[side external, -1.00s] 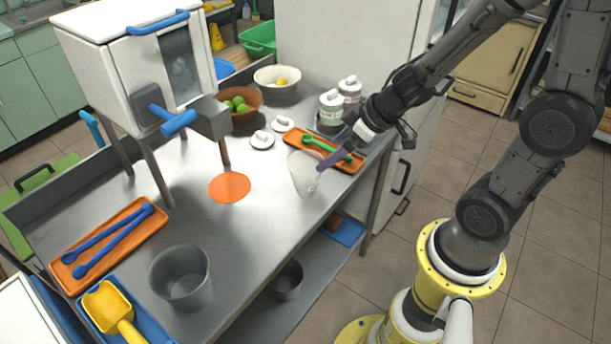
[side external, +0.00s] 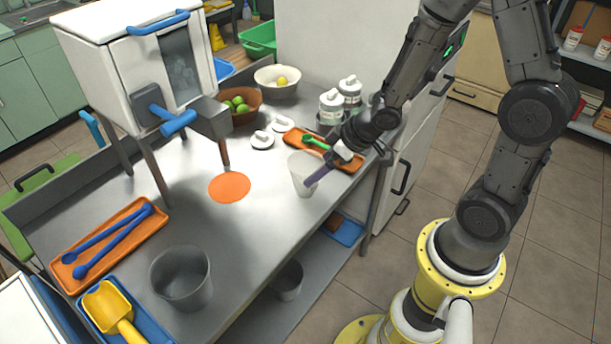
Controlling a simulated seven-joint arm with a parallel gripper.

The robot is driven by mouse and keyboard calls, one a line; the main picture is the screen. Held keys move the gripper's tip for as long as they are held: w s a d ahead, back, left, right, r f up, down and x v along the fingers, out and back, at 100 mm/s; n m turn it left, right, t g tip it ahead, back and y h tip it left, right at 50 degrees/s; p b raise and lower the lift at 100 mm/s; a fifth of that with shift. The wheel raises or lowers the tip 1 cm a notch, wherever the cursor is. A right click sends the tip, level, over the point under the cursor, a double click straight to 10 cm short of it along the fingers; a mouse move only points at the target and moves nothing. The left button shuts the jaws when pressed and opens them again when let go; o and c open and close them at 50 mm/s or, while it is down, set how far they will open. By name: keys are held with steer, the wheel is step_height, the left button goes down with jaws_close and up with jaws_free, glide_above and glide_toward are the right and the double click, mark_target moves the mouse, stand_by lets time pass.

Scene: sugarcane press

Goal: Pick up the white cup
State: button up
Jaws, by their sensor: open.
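The white cup (side external: 299,172) is translucent and stands upright on the steel table, right of the orange disc. My gripper (side external: 314,179) reaches in from the right, low beside the cup. One purple finger shows clearly and overlaps the cup's right side in the picture. The other finger is hard to make out, so I cannot tell whether the cup is between the fingers or touched by them. The gripper is open.
An orange tray (side external: 351,165) with a green-handled tool lies behind my gripper. White lids (side external: 262,140) and lidded jars (side external: 331,106) stand behind. The press (side external: 139,62) and grey bucket (side external: 181,293) are left. Bare table surrounds the orange disc (side external: 230,187).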

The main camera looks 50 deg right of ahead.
mark_target(307, 168)
steer(key=shift+x, duration=3.7)
steer(key=c, duration=1)
steer(key=shift+r, duration=0.6)
step_height(307, 168, up, 3)
steer(key=shift+s+f, duration=0.15)
steer(key=s+r, duration=0.6)
steer(key=s, duration=0.1)
steer(key=shift+s+r, duration=0.15)
steer(key=shift+r, duration=0.05)
steer(key=shift+s+a+r, duration=0.1)
steer(key=shift+s+r, duration=0.35)
steer(key=shift+s, duration=0.6)
steer(key=shift+s+r, duration=0.45)
steer(key=shift+s, duration=0.6)
steer(key=shift+s+a+r, duration=0.1)
steer(key=shift+s+r, duration=0.35)
steer(key=shift+s, duration=0.6)
